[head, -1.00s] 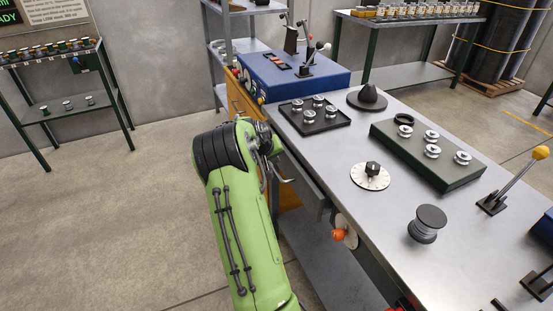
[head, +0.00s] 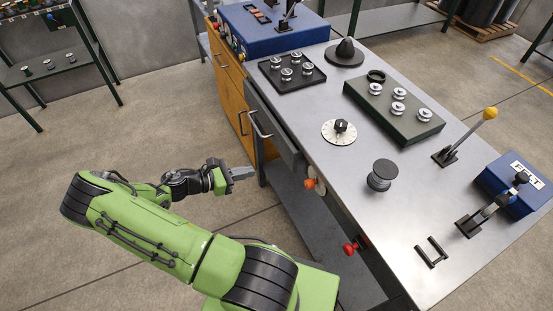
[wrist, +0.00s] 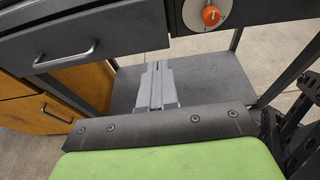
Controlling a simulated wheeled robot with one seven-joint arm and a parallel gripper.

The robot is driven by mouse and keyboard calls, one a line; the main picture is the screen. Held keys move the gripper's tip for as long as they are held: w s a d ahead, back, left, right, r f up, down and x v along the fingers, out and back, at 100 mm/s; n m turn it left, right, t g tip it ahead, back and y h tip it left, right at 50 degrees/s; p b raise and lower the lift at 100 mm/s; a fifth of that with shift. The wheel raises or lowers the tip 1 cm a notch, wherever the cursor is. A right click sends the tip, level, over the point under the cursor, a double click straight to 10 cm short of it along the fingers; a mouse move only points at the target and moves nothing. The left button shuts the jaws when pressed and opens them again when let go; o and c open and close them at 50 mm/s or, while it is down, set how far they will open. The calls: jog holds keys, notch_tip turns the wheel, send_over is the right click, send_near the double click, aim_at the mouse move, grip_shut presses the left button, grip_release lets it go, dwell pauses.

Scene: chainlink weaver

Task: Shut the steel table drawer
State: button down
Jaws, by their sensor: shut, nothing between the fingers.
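The steel table (head: 300,120) has a dark grey drawer (head: 276,128) under its left edge, with a bar handle (head: 260,125). In the head view the drawer front appears to stand slightly out from the table edge; how far is hard to tell. In the wrist view the drawer (wrist: 110,35) and its handle (wrist: 66,55) are at upper left. My gripper (head: 243,173) is shut and empty, in front of the drawer, lower and apart from it. Its fingers (wrist: 156,84) point towards the space below the drawer in the wrist view.
An orange wooden cabinet (head: 230,78) stands beside the drawer. An orange knob (head: 309,184) and a red knob (head: 349,248) stick out from the table front. A lower shelf (head: 310,215) runs under the table.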

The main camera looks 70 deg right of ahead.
aim_at(291, 160)
jog(key=x, duration=0.6)
jog(key=b+x, duration=0.1)
jog(key=x, duration=0.5)
jog(key=shift+r, duration=0.25)
jog(key=shift+s+d, duration=0.3)
jog(key=shift+s, duration=0.05)
jog(key=s+d, duration=0.3)
jog(key=shift+r, duration=0.2)
jog(key=shift+a, duration=0.1)
jog(key=shift+w+a, duration=0.15)
jog(key=shift+w, duration=0.1)
jog(key=f+p+v, duration=0.1)
jog(key=p+v, duration=0.1)
jog(key=v, duration=1.1)
jog(key=shift+w+a, duration=0.25)
jog(key=shift+w, duration=0.05)
